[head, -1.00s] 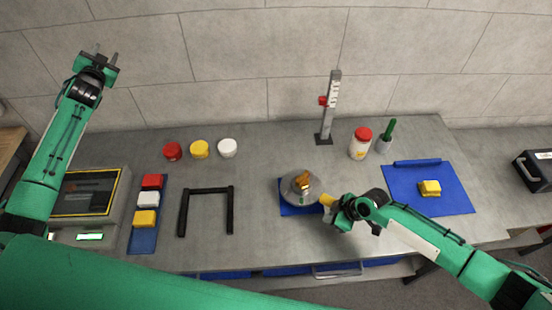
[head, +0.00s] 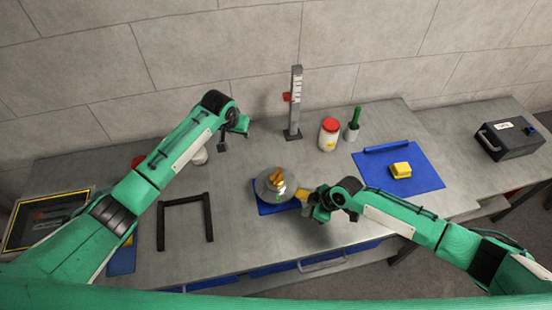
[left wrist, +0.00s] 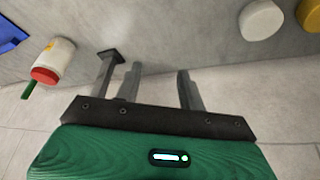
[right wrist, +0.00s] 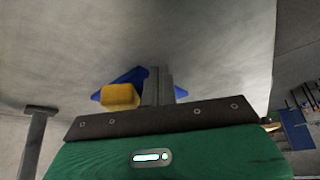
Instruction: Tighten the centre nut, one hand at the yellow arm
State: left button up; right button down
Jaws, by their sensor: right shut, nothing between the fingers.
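The hub dynamometer (head: 264,193) is a grey disc on a blue base near the table's front, with a brass-coloured nut (head: 277,178) at its centre. Its yellow arm (head: 303,194) sticks out to the right; a yellow block, apparently its end, shows in the right wrist view (right wrist: 121,97). My right gripper (head: 312,208) is shut and empty beside the yellow arm; I cannot tell whether it touches. My left gripper (head: 234,142) is up and to the left of the hub, above the table. Its fingers (left wrist: 160,88) are apart with nothing between them.
A grey scale column (head: 295,105) stands behind the hub, with a red-lidded jar (head: 328,135) and a green-handled tool (head: 353,122) to its right. A blue mat (head: 428,173) holds a yellow block (head: 400,170). A black frame (head: 161,230) stands at left.

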aim_at(276, 174)
pick_arm(q)
jog(key=s+d+g, duration=0.1)
jog(key=s+d, duration=0.2)
jog(key=d, duration=0.1)
jog(key=s+d+m+g, duration=0.1)
jog(key=s+d+g, duration=0.1)
jog(key=s+d, duration=0.1)
jog(key=s+d+m+g+y, duration=0.1)
jog(key=s+d, duration=0.3)
jog(key=d, duration=0.1)
jog(key=shift+d+f, duration=0.1)
jog(key=shift+d, duration=0.15)
jog(key=shift+s+d+g, duration=0.2)
jog(key=shift+s+g, duration=0.1)
jog(key=shift+f, duration=3.45)
jog(key=shift+c, duration=0.4)
grip_shut()
jog(key=m, duration=1.4)
pick_arm(e)
jog(key=shift+w, duration=0.1)
